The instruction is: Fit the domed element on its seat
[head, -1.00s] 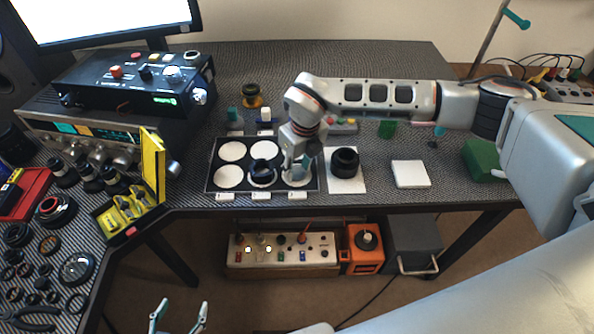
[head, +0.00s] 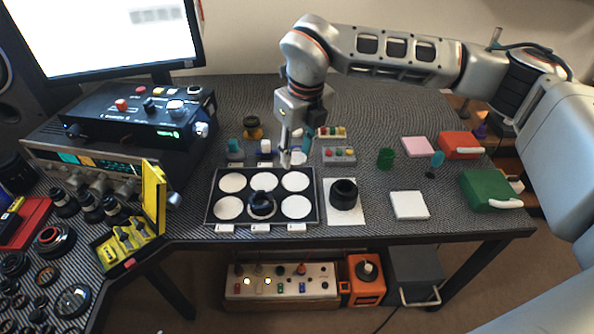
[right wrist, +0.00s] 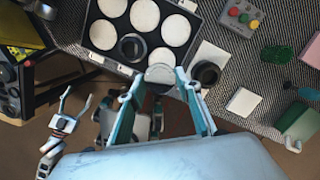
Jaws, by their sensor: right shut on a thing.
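My right gripper (head: 292,156) is shut on a pale, thin round piece (head: 299,158), likely the domed element, above the tray's back edge. In the right wrist view the piece (right wrist: 160,73) sits between the fingertips (right wrist: 164,80); its curvature is hard to tell. A short black barrel (head: 344,194) stands on a white pad right of the tray. A black ring (head: 262,204) lies on the tray's front middle circle. I cannot tell which is the seat. My left gripper (right wrist: 75,103) is open and empty, low in front of the table.
The black tray (head: 210,200) has several white circles, mostly bare. A white block (head: 409,205), pink block (head: 418,147) and green box (head: 490,191) are at right. A button box (head: 338,155) stands behind the barrel. An open yellow case (head: 153,188) stands left.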

